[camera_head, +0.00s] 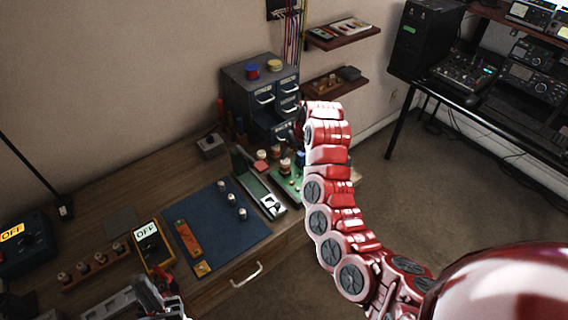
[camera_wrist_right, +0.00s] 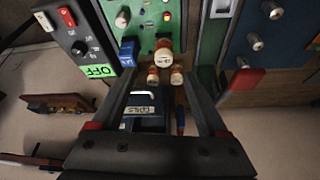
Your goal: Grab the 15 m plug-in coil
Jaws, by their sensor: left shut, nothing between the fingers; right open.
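Several plug-in coils with pale tops stand near the green circuit board (camera_head: 290,186) in the head view, and the board also shows in the right wrist view (camera_wrist_right: 146,20). There, one larger coil (camera_wrist_right: 163,58) and two smaller coils, a left one (camera_wrist_right: 153,76) and a right one (camera_wrist_right: 176,77), stand close together. I cannot read which is the 15 m coil. My right gripper (camera_wrist_right: 161,82) is open, its fingers reaching either side of these coils, apparently without touching. In the head view my arm hides it. My left gripper (camera_head: 160,298) is low at the left, shut and empty.
A grey drawer cabinet (camera_head: 245,88) stands behind the board; a labelled drawer (camera_wrist_right: 143,112) shows between my right fingers. A blue mat (camera_head: 205,225) holds small knobs. A wooden coil rack (camera_head: 88,275) and a yellow OFF meter (camera_head: 150,243) stand left. The OFF box (camera_wrist_right: 75,40) borders the board.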

